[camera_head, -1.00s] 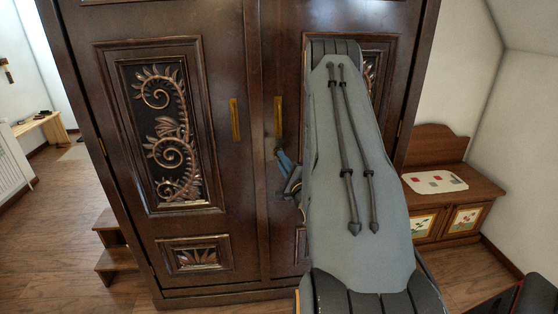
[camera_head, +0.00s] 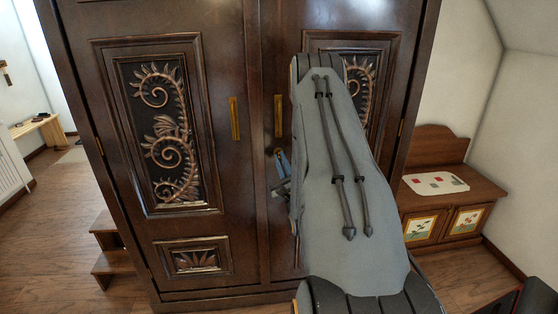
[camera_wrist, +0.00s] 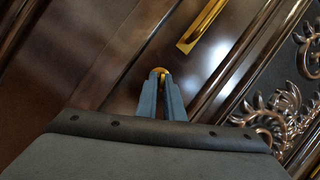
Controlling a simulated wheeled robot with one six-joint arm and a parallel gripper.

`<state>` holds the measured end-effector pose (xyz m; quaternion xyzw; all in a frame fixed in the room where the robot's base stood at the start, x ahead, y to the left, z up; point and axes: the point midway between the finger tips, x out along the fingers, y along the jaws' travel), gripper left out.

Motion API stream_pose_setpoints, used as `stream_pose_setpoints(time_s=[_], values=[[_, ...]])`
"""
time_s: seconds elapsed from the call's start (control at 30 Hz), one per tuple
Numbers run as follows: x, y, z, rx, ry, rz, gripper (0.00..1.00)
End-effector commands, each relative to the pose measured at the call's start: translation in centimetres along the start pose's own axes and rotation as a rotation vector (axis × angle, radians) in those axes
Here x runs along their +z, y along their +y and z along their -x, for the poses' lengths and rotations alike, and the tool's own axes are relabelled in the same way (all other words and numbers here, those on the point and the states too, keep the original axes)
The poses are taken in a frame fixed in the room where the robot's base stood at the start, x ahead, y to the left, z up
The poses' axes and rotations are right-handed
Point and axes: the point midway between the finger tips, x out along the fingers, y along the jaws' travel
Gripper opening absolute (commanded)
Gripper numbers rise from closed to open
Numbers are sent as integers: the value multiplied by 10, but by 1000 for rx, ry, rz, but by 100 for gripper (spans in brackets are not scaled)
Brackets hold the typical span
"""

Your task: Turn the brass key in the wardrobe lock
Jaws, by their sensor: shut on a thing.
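The dark wooden wardrobe (camera_head: 225,30) fills the middle of the head view with both doors shut. The brass key (camera_wrist: 158,72) shows in the wrist view as a small golden round bow at the door's lock. My gripper (camera_wrist: 160,82) has its two blue fingers closed around the key's bow. In the head view my gripper (camera_head: 281,158) is at the right door's inner edge, below the brass handle (camera_head: 278,116). The key's shaft and the keyhole are hidden behind the fingers and bow. My arm covers much of the right door.
A second brass handle (camera_head: 234,118) is on the left door. Carved panels (camera_head: 165,130) stand out on the doors. Small wooden steps (camera_head: 112,262) stand at the left, and a low wooden chest (camera_head: 455,205) stands at the right. Floor is free at the left.

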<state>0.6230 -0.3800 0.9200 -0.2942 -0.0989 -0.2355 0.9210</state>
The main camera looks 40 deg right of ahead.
Motion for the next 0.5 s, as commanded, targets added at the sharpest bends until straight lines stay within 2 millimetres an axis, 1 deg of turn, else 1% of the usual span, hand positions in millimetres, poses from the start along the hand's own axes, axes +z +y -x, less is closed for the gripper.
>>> stream_pose_setpoints(time_s=[0.1,0.33,0.37,0.4,0.47,0.5], values=[[-1,2,1,-14,3,-59,0],[-1,2,1,-16,3,-68,0],[-1,2,1,-16,3,-68,13],[-1,2,1,-16,3,-68,19],[-1,1,1,-16,3,-67,29],[-1,1,0,-16,2,-67,29]])
